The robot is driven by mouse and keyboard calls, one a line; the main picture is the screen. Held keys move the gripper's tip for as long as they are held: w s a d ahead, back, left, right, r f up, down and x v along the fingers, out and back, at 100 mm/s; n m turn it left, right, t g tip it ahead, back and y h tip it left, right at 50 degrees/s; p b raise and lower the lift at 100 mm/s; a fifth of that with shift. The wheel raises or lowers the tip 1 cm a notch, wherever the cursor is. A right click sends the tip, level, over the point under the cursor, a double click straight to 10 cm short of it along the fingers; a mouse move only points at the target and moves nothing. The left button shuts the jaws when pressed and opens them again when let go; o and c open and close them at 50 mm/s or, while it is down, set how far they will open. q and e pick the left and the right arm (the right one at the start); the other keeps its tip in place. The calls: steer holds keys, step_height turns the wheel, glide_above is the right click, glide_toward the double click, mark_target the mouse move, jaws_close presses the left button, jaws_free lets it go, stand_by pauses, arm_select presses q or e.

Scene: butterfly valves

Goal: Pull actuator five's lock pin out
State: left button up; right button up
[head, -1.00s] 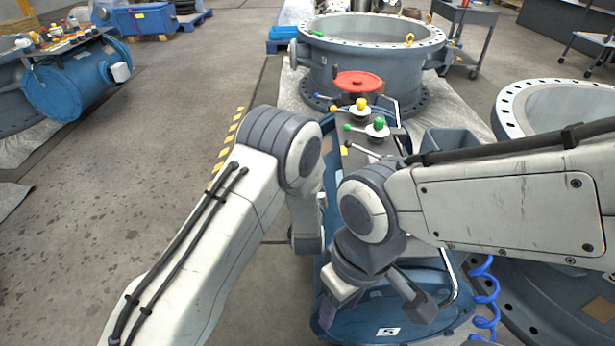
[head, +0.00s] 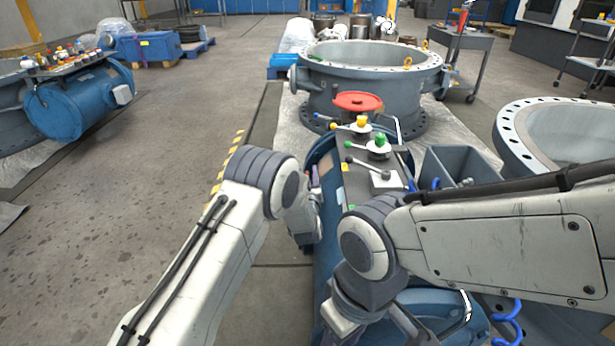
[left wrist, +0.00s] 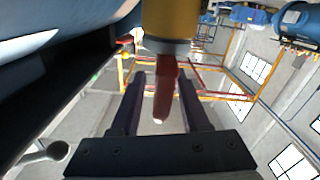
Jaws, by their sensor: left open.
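Actuator five is the blue cylinder (head: 325,262) below my arms in the head view. Its grey top plate (head: 358,180) carries a red handwheel (head: 358,101), a yellow knob (head: 361,121), a green knob (head: 381,140) and a black-knobbed lever (head: 386,174). In the left wrist view a dark red pin-like piece (left wrist: 165,85) juts from a yellow cylinder (left wrist: 170,20) with a grey collar. My left gripper (left wrist: 160,95) is open, its two dark fingers on either side of that piece, with gaps showing.
A grey bin (head: 455,168) stands right of the top plate. A large grey flanged valve body (head: 372,85) stands behind, another (head: 530,150) at right. Another blue actuator (head: 85,103) lies at left.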

arm_select(q)
jaws_close()
steer(key=shift+d, duration=0.1)
stand_by(1.3)
